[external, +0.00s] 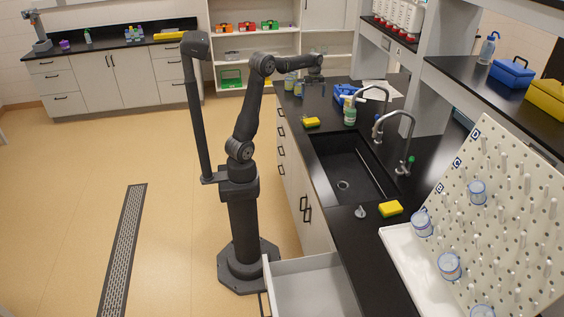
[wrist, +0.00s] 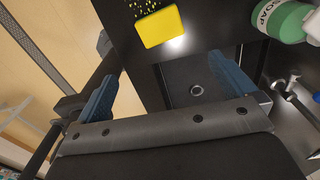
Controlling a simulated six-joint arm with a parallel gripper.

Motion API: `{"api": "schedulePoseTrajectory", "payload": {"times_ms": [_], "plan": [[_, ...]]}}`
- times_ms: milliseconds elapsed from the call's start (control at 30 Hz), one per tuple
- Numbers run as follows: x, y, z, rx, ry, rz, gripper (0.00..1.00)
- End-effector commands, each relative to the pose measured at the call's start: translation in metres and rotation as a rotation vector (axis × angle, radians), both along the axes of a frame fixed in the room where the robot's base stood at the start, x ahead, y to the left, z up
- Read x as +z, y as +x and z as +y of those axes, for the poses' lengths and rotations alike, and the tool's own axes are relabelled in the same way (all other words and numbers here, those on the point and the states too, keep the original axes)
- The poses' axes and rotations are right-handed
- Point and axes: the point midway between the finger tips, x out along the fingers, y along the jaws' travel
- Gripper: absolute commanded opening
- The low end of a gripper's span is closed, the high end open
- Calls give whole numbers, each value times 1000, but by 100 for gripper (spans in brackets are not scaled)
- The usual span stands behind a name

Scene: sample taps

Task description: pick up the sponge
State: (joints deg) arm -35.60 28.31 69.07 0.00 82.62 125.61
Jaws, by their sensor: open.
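A yellow sponge (external: 311,122) with a green layer lies on the black counter at the far end of the sink. It shows in the wrist view (wrist: 160,27) at the top, just past the fingertips. A second yellow and green sponge (external: 390,208) lies at the near end of the sink. My gripper (external: 312,87) is open and empty above the counter, beyond the far sponge. In the wrist view its blue fingers (wrist: 160,70) are wide apart with nothing between them.
A green soap bottle (external: 350,115) stands right of the far sponge. The black sink (external: 345,165) with curved taps (external: 408,140) lies nearer the camera. A grey stopper (external: 361,212) sits beside the near sponge. A pegboard rack (external: 500,200) stands at the right, and a drawer (external: 310,285) is pulled out.

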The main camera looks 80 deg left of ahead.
Motion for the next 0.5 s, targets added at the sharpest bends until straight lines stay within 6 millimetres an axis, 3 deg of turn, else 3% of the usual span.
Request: {"api": "schedulePoseTrajectory", "payload": {"times_ms": [367, 500], "plan": [[-16, -5, 3, 144, -1, 1, 100], [-39, -5, 2, 143, -3, 4, 100]]}}
